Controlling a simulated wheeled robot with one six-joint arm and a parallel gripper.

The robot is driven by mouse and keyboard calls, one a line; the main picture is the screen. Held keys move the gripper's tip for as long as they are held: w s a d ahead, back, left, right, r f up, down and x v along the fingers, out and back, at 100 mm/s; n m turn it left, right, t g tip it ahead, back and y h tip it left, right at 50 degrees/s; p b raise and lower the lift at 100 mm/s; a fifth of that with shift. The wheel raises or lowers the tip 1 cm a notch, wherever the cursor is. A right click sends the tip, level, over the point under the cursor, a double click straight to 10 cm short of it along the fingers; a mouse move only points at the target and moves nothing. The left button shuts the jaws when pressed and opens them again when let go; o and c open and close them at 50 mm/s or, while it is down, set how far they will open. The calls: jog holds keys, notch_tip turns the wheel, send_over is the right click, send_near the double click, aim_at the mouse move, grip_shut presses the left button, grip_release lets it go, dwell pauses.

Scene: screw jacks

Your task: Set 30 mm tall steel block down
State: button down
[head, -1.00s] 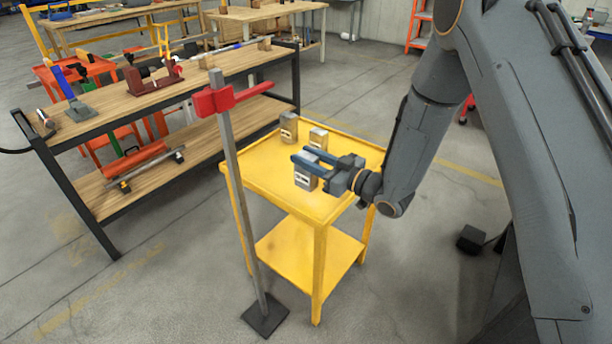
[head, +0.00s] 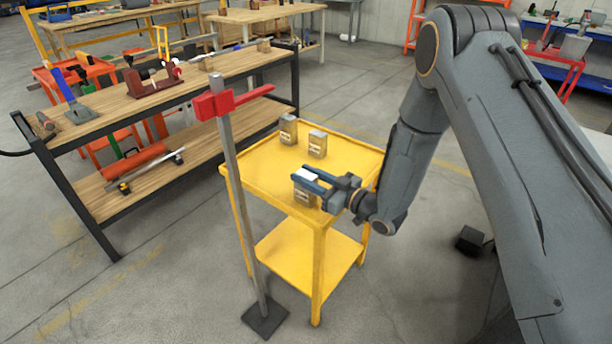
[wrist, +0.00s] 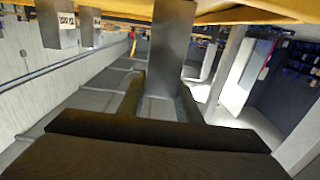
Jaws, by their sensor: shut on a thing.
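My gripper (head: 310,180) is shut on a grey steel block (head: 303,195) with a pale label on its side. The block is upright at the near edge of the yellow cart top (head: 262,172). I cannot tell whether its underside touches the cart. In the wrist view the picture is upside down, and the held block (wrist: 172,45) stands between my dark fingers, its far end at the yellow surface along the top edge. Two similar labelled blocks stand farther back on the cart, one at the back left (head: 288,131) and one to its right (head: 317,145).
A grey stand (head: 233,170) with a red clamp (head: 213,104) rises just left of the cart. A wooden workbench (head: 170,95) with tools stands behind it at left. The cart's middle and right top are clear.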

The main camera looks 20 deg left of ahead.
jog(key=shift+f, duration=0.1)
jog(key=c, duration=1.3)
grip_release()
jog(key=shift+r, duration=0.2)
jog(key=b+v, duration=0.2)
jog(key=v, duration=1)
jog(key=shift+f, duration=0.1)
